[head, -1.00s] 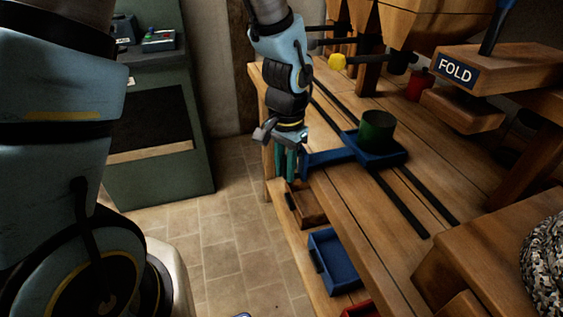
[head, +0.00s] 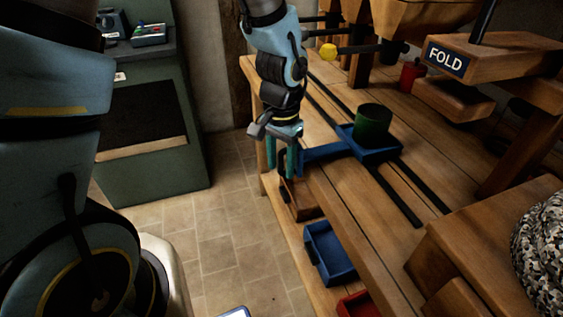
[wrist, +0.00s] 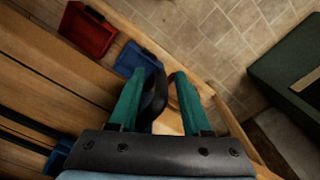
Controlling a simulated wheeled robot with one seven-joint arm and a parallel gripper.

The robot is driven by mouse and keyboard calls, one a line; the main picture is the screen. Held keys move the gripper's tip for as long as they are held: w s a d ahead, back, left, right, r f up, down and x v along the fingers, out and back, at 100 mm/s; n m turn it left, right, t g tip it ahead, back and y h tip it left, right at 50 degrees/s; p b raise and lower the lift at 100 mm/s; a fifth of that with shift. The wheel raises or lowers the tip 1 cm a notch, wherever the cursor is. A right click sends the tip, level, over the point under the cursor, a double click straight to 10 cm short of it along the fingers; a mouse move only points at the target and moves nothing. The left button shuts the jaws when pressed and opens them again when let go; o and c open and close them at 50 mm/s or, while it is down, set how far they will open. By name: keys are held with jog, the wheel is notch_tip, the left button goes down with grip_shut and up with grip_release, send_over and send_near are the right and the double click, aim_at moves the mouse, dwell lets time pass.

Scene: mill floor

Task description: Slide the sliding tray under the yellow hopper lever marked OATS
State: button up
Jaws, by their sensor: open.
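The sliding tray (head: 391,157) is blue and holds a dark green cup (head: 373,123). It sits on two dark rails on the wooden bench, and its blue arm reaches left to the bench edge. My gripper (head: 282,174) points down at that end. In the wrist view, a black upright handle (wrist: 155,101) stands between its teal fingers, which are apart; I cannot tell if either touches it. A yellow-ended lever (head: 328,52) is farther back along the rails, under a wooden hopper. No OATS mark is readable.
A wooden block marked FOLD (head: 446,58) overhangs the bench at right. A red canister (head: 412,76) stands behind. A brown bin (head: 303,200), a blue bin (head: 330,252) and a red bin (head: 358,305) sit below the bench edge. A green cabinet (head: 160,185) is at left, past open floor.

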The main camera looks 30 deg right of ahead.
notch_tip(320, 180, up, 11)
jog(key=shift+f, duration=0.1)
dwell(0.4)
jog(key=w+a+n, duration=0.2)
jog(key=a+n, duration=0.1)
jog(key=a, duration=0.6)
jog(key=w+a+f+n+t, duration=0.1)
jog(key=w+a+n, duration=0.2)
jog(key=a, duration=0.7)
jog(key=w+a+f+n, duration=0.1)
jog(key=w+a+n, duration=0.2)
jog(key=a, duration=0.6)
jog(key=shift+a+n, duration=0.35)
jog(key=shift+n, duration=0.85)
jog(key=shift+o, duration=0.2)
jog(key=shift+w, duration=0.1)
